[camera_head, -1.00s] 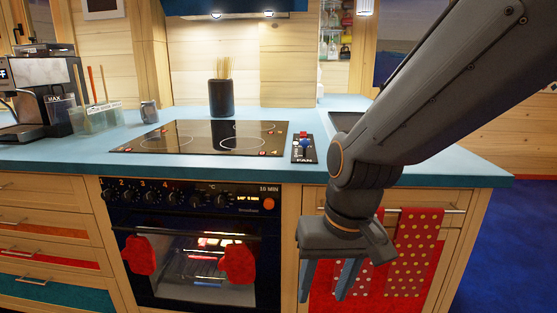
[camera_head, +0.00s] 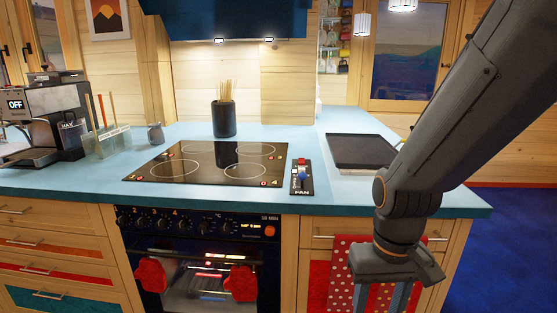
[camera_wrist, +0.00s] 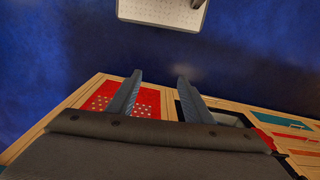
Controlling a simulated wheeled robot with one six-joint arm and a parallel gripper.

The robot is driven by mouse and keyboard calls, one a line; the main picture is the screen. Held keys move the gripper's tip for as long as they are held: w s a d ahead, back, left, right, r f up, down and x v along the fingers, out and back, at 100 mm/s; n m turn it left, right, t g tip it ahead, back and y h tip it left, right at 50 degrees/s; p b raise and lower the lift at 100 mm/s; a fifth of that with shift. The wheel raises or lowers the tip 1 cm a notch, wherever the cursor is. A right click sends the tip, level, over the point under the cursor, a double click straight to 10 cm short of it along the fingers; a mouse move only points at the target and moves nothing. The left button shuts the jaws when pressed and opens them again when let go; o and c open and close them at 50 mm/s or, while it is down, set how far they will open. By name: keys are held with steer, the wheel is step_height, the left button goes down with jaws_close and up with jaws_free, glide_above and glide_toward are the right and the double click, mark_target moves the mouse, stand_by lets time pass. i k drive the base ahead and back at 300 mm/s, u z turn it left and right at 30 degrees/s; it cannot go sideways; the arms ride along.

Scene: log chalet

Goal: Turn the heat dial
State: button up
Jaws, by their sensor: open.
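The oven (camera_head: 196,262) is built into the counter front, with a row of dark knobs (camera_head: 162,223) on its black control panel. Which knob is the heat dial cannot be made out at this size; a °C mark shows near the right-hand knobs. My gripper (camera_head: 382,298) hangs in front of the cupboard to the right of the oven, lower than the knobs and apart from them. It is open and empty, its two fingers apart in the wrist view (camera_wrist: 157,92). The fingertips are partly cut off by the head view's bottom edge.
Red mitts (camera_head: 150,275) hang at the oven door. A red dotted towel (camera_head: 345,262) hangs behind my gripper. The counter holds a black cooktop (camera_head: 210,162), a fan switch panel (camera_head: 302,178), a dark tray (camera_head: 360,150) and a coffee machine (camera_head: 50,115). Blue floor (camera_head: 510,245) is open at right.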

mark_target(225, 228)
steer(key=u, duration=1.8)
steer(key=k, duration=0.5)
steer(key=z, duration=0.95)
